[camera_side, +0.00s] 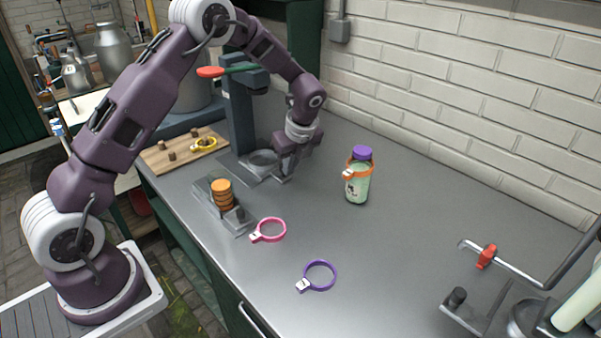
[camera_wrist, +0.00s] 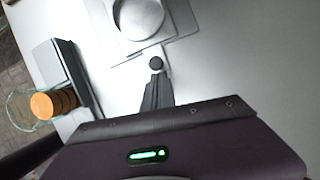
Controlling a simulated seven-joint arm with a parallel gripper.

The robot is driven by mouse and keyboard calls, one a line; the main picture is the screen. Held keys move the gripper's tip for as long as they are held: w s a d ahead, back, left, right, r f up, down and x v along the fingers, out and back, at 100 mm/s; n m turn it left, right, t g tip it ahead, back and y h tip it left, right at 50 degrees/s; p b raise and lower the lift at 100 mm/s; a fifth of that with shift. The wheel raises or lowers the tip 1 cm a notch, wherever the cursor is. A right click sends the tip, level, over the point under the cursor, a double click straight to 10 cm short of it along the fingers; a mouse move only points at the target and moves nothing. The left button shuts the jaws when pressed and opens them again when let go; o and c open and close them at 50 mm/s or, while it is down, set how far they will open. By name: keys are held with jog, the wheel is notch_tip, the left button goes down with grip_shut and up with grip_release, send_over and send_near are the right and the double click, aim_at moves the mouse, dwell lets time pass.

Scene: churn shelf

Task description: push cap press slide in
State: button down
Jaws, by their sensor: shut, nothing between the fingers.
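The cap press is a dark blue-grey upright stand (camera_side: 238,115) with a green lever ending in a red grip. Its slide, a flat grey plate with a round seat (camera_side: 262,159), lies at the foot of the stand; the seat also shows at the top of the wrist view (camera_wrist: 138,14). A small dark round knob (camera_wrist: 157,63) is at the slide's near edge. My gripper (camera_side: 283,177) is shut and empty, low over the counter at the slide's right end. Its fingertips (camera_wrist: 155,76) are right by the knob; I cannot tell whether they touch it.
A grey rack with stacked orange discs (camera_side: 222,194) stands left of my gripper. A purple-capped bottle (camera_side: 357,188) with an orange ring stands right. Pink (camera_side: 271,230) and purple (camera_side: 320,275) ring tags lie in front. A wooden board (camera_side: 165,160) is behind left.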

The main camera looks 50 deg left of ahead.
jog(key=shift+a, duration=0.55)
jog(key=d, duration=0.4)
jog(key=shift+s+d, duration=0.3)
jog(key=shift+d, duration=0.1)
jog(key=s+d+r+n+t+h, duration=0.15)
jog(key=s+r, duration=0.25)
jog(key=r, duration=0.5)
jog(key=s+d+r+n+y, duration=0.1)
jog(key=s+d+r+n, duration=0.2)
jog(key=r, duration=0.5)
jog(key=s+d+r+n+t+h, duration=0.1)
jog(key=s+d+r+n+h, duration=0.1)
jog(key=s+n, duration=0.5)
jog(key=s+d+r+n+t+h, duration=0.1)
jog(key=s+n, duration=0.7)
jog(key=s, duration=0.9)
jog(key=shift+s+d+r+t+h, duration=0.15)
jog(key=shift+d+r+t+h, duration=0.3)
jog(key=shift+d+t, duration=0.5)
jog(key=shift+d, duration=0.2)
